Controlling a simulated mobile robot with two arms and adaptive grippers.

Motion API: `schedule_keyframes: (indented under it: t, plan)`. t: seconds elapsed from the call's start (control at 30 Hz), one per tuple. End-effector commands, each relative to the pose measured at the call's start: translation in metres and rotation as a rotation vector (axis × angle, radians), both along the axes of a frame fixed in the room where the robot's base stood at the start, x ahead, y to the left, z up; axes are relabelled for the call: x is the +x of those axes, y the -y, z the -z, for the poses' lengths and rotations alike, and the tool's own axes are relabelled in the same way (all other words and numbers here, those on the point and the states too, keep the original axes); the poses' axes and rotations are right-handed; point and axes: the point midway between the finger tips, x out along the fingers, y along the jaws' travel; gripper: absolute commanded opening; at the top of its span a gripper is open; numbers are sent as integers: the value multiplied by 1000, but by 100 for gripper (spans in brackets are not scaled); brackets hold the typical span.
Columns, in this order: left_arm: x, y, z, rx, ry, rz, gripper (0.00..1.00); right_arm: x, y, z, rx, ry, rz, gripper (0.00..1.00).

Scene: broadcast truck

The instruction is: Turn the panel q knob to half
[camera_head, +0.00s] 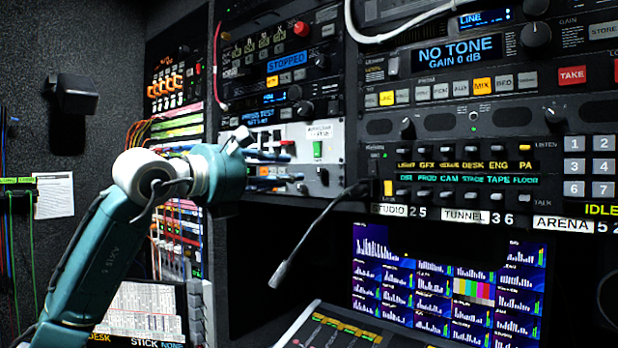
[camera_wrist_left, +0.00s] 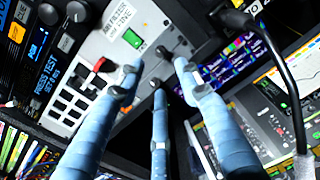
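I cannot read a "Q" marking, so which knob is the panel q knob is not certain. A light grey panel (camera_head: 332,133) in the rack carries a green switch (camera_head: 317,150) and small dark knobs. In the left wrist view, one dark knob (camera_wrist_left: 163,52) on this panel (camera_wrist_left: 97,44) is just beyond the fingertips. My left gripper (camera_head: 290,168) is in front of the panel's lower part, its blue fingers pointing at it. In the left wrist view the gripper (camera_wrist_left: 160,78) has its fingers spread, with nothing held between them. Contact with the panel cannot be told. My right gripper is not in view.
A gooseneck microphone (camera_head: 308,240) sticks out just right of the gripper. Black rack units with knobs and buttons lie above and right, including a NO TONE display (camera_head: 459,53). Below are a monitor (camera_head: 440,285) and a console (camera_head: 335,328). Coloured cables (camera_head: 178,125) hang to the left.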

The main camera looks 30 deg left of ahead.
Motion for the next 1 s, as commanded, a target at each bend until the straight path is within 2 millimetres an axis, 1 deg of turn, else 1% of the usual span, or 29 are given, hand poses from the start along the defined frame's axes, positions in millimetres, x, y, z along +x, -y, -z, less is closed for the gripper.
schedule_keyframes:
  t: [0.03,0.17,0.3,0.5,0.7,0.97,1.0]
  plan:
    - [6,2,-2,-1,-3,2,35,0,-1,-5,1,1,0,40]
    - [29,5,-3,-1,-4,4,35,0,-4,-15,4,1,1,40]
    - [57,8,-3,0,-3,5,35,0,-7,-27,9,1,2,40]
    - [87,10,-3,1,-2,5,35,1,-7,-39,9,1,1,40]
    - [100,12,0,3,-2,4,35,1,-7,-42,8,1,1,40]
    - [101,12,0,4,0,3,35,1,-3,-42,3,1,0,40]
    - [101,12,0,4,0,3,29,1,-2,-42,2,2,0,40]
